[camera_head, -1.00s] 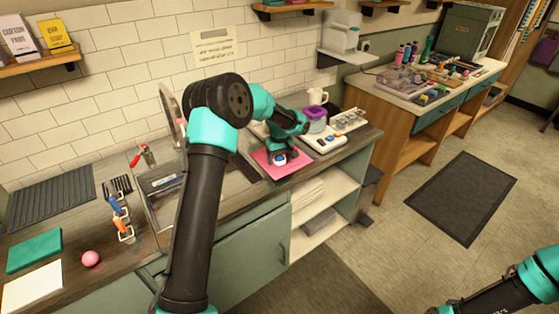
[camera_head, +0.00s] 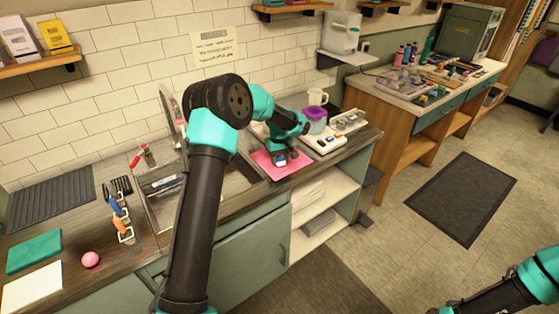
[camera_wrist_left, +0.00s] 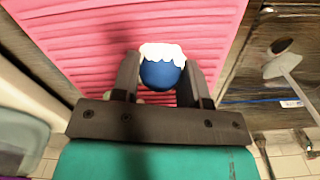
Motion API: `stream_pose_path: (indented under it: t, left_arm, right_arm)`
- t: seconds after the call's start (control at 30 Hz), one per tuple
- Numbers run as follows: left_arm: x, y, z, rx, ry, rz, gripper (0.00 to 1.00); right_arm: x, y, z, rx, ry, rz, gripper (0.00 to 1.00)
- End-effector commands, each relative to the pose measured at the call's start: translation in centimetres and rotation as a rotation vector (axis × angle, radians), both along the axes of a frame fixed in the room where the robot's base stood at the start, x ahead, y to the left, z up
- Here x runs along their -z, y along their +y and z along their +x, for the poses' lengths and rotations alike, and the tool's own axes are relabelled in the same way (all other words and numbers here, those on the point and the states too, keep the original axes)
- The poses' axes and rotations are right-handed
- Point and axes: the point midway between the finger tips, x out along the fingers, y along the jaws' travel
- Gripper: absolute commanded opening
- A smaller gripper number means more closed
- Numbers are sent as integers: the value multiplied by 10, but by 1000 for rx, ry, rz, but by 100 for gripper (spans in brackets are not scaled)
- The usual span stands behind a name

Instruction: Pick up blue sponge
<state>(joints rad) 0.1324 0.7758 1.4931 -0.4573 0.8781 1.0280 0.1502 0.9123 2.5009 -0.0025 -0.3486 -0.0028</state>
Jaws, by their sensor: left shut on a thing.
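The blue sponge (camera_wrist_left: 161,74) is round with a white, foam-like patch on top, between the fingers of my left gripper (camera_wrist_left: 160,85) in the left wrist view. My left gripper is shut on it. In the head view my left gripper (camera_head: 281,158) is low over a pink ribbed mat (camera_head: 266,165) on the counter, and the sponge is mostly hidden there. I cannot tell whether the sponge still touches the mat. My right arm shows at the lower right of the head view, but its gripper is out of frame.
A sink (camera_head: 165,192) lies left of the mat. Right of it stand a white device (camera_head: 325,140), a purple-topped container (camera_head: 315,116) and a white mug (camera_head: 316,96). A pink ball (camera_head: 91,260) and teal cloth (camera_head: 34,251) lie at the counter's left.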

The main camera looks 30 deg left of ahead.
Motion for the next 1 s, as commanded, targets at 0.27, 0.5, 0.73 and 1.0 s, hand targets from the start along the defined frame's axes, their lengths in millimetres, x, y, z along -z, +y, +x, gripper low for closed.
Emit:
stream_pose_path:
  t: [0.27, 0.5, 0.73, 1.0]
  left_arm:
    - [-9, 0, 0, 0, -1, 0, 15]
    - [-35, 0, 1, 0, -2, 1, 15]
    - [-38, -11, -20, 1, 1, 0, 15]
    - [-43, -37, -64, 3, 1, 0, 15]
  right_arm:
    - [0, 0, 0, 0, 0, 0, 43]
    - [0, 0, 0, 0, 0, 0, 43]
    - [0, 0, 0, 0, 0, 0, 43]
    - [0, 0, 0, 0, 0, 0, 43]
